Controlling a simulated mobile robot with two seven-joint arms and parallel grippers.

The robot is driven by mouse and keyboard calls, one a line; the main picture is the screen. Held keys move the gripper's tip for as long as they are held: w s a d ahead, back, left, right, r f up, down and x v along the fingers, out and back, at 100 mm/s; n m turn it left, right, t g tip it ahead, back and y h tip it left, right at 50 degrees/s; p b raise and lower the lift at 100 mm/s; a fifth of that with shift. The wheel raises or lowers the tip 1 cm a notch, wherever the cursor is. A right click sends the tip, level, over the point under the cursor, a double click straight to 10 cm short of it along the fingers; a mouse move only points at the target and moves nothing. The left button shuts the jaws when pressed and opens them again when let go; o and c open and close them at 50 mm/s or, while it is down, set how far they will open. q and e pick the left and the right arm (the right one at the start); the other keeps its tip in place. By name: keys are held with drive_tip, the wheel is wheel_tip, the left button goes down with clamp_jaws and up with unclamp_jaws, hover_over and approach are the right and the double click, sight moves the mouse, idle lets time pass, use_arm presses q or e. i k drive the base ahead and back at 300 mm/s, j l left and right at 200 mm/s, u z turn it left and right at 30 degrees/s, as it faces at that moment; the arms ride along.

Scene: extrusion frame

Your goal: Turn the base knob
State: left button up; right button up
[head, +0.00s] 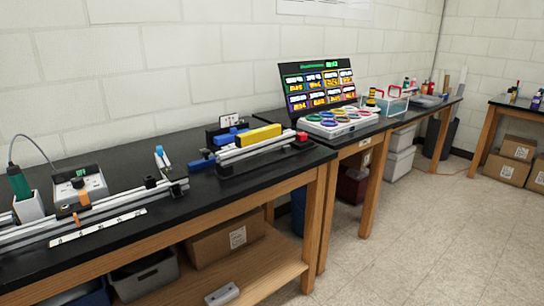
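An assembly with silver extrusion rails (258,150) stands on a black base near the right end of the near black-topped bench. A yellow block (258,135) lies along its top. Blue parts (202,161) show at its left end and a small red part (301,137) at its right end. I cannot make out for certain which part is the base knob. Neither of my grippers is in the head view, so nothing is seen touching the assembly.
A long rail with a white ruler (97,226), a grey instrument box (79,184) and a green-handled tool (18,182) fill the bench's left. A second bench holds a screen (319,86) and a tray of coloured rings (338,121). The floor (420,240) at right is clear.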

sight(301, 137)
drive_tip(key=i+l+u, duration=0.25)
drive_tip(key=i+l, duration=0.35)
drive_tip(key=i+l+u, duration=0.3)
drive_tip(key=i+l, duration=0.4)
drive_tip(key=i, duration=0.05)
